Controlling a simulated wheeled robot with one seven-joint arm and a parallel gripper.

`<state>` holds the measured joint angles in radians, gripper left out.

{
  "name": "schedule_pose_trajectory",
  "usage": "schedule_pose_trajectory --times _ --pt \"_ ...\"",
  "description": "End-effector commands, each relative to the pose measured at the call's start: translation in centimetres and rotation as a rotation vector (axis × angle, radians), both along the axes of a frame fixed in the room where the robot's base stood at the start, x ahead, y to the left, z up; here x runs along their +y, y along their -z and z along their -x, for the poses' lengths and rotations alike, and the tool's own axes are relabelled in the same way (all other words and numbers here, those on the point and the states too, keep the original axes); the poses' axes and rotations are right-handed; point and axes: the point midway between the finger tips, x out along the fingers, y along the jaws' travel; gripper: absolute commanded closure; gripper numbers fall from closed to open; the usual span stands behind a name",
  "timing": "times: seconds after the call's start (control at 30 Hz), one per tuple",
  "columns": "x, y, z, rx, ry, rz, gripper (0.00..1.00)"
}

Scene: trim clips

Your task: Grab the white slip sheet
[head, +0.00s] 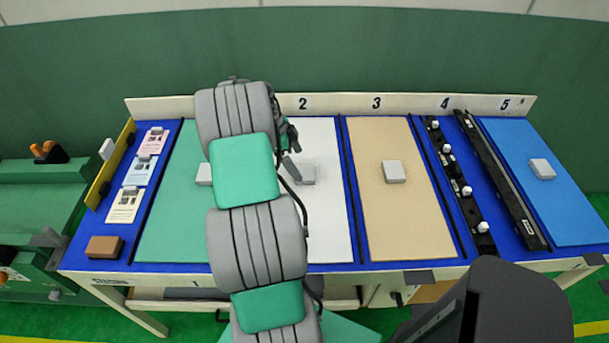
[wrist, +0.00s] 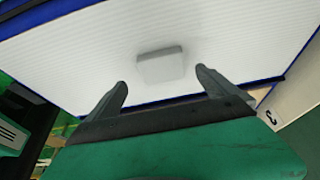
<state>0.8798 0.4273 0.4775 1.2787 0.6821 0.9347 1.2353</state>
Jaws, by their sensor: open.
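The white slip sheet (head: 328,222) lies flat in bay 2 of the blue table, partly hidden behind my arm in the head view. It fills most of the wrist view (wrist: 80,60). A light grey block (head: 307,175) sits on the sheet; in the wrist view the block (wrist: 160,65) appears just beyond and between my fingertips. My gripper (wrist: 161,78) is open, with nothing visible between its fingers. In the head view my gripper (head: 291,155) is mostly hidden by the arm, over the sheet near the block. I cannot tell whether the fingers touch anything.
A green sheet (head: 170,215) lies left and a tan sheet (head: 405,220) right, each with a grey block. Black rails with white knobs (head: 466,190) and a blue sheet (head: 560,205) lie farther right. A numbered back ledge (head: 345,103) bounds the table. Cards (head: 145,172) and a brown block (head: 104,247) are at left.

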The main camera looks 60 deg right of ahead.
Motion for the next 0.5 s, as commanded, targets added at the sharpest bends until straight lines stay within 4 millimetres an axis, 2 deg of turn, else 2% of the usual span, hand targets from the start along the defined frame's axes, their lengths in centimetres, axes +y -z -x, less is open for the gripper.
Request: schedule_pose_trajectory --times 0.27,0.5 --pt "-1.2 3.9 1.6 0.000 -0.002 -0.002 0.02" --pt "-1.3 4.4 1.7 -0.002 -0.004 -0.001 0.02"
